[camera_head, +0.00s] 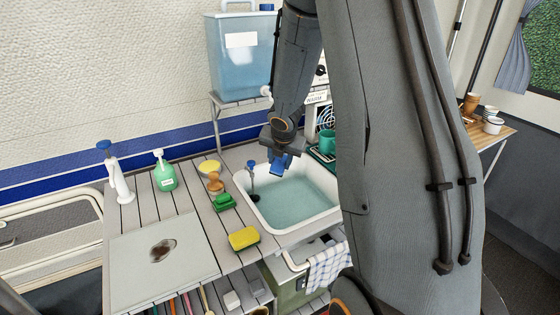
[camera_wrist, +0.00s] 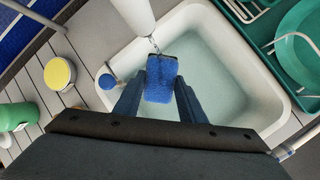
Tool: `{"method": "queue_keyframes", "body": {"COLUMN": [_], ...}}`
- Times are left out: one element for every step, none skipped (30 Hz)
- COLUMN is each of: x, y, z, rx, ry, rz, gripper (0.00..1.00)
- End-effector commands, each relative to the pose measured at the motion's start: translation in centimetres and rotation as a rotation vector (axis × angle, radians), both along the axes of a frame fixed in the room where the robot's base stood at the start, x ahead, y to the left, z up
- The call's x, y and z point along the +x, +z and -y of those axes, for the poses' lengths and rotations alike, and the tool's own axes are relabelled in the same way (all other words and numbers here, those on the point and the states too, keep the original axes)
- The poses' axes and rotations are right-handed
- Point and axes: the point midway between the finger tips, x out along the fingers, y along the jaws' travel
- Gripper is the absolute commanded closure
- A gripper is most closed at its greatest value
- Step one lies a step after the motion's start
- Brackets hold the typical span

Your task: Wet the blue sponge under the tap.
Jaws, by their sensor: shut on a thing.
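The blue sponge (camera_wrist: 161,84) is between the two fingers of my gripper (camera_wrist: 157,100), which is shut on it. In the head view the sponge (camera_head: 279,166) hangs above the sink (camera_head: 326,187), below my gripper (camera_head: 282,152). The sink holds pale water. In the wrist view a white spout (camera_wrist: 135,14) stands at the top, and a thin clear streak like running water drops from it to the sponge's upper edge. The white tap of the water tank shows in the head view (camera_head: 266,91).
A blue-topped fitting (camera_head: 251,166) stands at the sink's left rim. The water tank (camera_head: 240,55) is behind; a green rack (camera_wrist: 250,20) is right.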

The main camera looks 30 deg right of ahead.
Motion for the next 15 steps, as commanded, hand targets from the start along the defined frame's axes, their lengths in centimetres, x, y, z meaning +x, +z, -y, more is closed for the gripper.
{"method": "queue_keyframes", "body": {"x": [0.0,0.0,0.0,0.0,0.0,0.0,-0.1,-0.1,-0.3,-0.5,-0.6,-0.9,-1.1,-1.3,-1.6], "y": [0.0,0.0,0.0,0.0,0.0,0.0,0.0,0.0,0.0,-0.1,-0.1,-0.1,-0.1,-0.1,-0.1], "z": [0.0,0.0,0.0,0.0,0.0,0.0,0.0,-0.1,-0.1,-0.2,-0.3,-0.4,-0.4,-0.5,-0.6], "rx": [0.000,0.000,0.000,0.000,0.000,0.000,0.000,0.000,-0.001,-0.001,-0.001,-0.001,-0.001,-0.001,-0.001], "ry": [0.000,0.000,0.000,0.000,0.000,0.000,0.000,0.000,0.000,0.001,0.001,0.001,0.001,0.001,0.001], "rz": [0.000,0.000,0.000,0.000,0.000,0.000,0.000,0.000,0.001,0.001,0.001,0.001,0.001,0.001,0.001], "gripper": [0.81,0.81,0.81,0.81,0.81,0.81,0.81,0.81,0.81,0.81,0.81,0.81,0.81,0.81,0.81]}}
